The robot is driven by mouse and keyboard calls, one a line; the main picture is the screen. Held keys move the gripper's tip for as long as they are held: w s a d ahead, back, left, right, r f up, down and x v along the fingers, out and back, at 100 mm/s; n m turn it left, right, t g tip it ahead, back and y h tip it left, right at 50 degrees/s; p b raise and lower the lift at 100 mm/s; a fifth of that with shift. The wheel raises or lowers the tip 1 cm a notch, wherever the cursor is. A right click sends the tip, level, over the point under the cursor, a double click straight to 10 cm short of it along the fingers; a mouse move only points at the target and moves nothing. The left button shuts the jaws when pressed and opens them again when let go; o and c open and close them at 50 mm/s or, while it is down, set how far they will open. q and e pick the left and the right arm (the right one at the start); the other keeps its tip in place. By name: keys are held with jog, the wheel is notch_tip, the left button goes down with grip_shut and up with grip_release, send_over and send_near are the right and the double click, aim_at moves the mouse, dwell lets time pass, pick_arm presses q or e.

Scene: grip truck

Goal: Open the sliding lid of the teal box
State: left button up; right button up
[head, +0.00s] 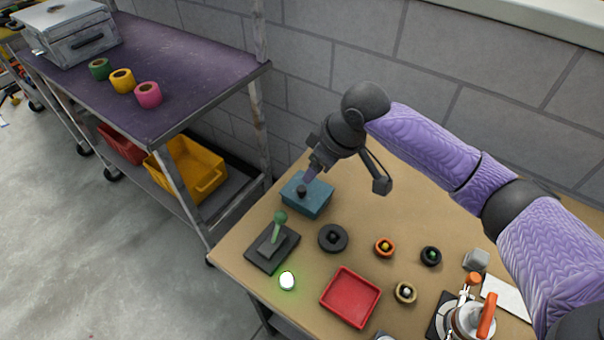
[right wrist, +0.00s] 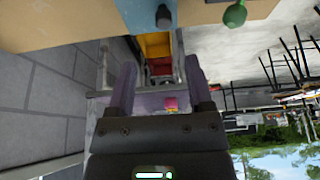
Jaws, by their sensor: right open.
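The teal box (head: 309,203) stands on the tan table near its back left edge, with a small dark knob (head: 301,190) on its top. In the right wrist view, part of the teal box (right wrist: 138,10) and the knob (right wrist: 163,17) show at the top edge. My right gripper (head: 309,177) is at the box, its fingers close above the knob in the head view. In the right wrist view the two purple fingers (right wrist: 161,80) are apart with nothing between them. I cannot tell whether a finger touches the box. My left gripper is out of view.
A joystick with a green ball (head: 280,217) stands just in front of the box, near a glowing button (head: 287,281). A red tray (head: 350,297) and several round knobs lie to the right. A purple-topped cart (head: 190,65) stands left; a grey wall (head: 340,45) is behind.

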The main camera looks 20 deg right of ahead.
aim_at(302, 188)
jog(key=b+x, duration=0.1)
jog(key=x, duration=0.2)
jog(key=b+x, duration=0.2)
jog(key=x, duration=0.1)
jog(key=b+x, duration=0.1)
jog(key=x, duration=0.2)
jog(key=shift+s+a+f, duration=0.2)
jog(key=shift+f, duration=0.05)
jog(key=shift+c, duration=0.4)
grip_shut()
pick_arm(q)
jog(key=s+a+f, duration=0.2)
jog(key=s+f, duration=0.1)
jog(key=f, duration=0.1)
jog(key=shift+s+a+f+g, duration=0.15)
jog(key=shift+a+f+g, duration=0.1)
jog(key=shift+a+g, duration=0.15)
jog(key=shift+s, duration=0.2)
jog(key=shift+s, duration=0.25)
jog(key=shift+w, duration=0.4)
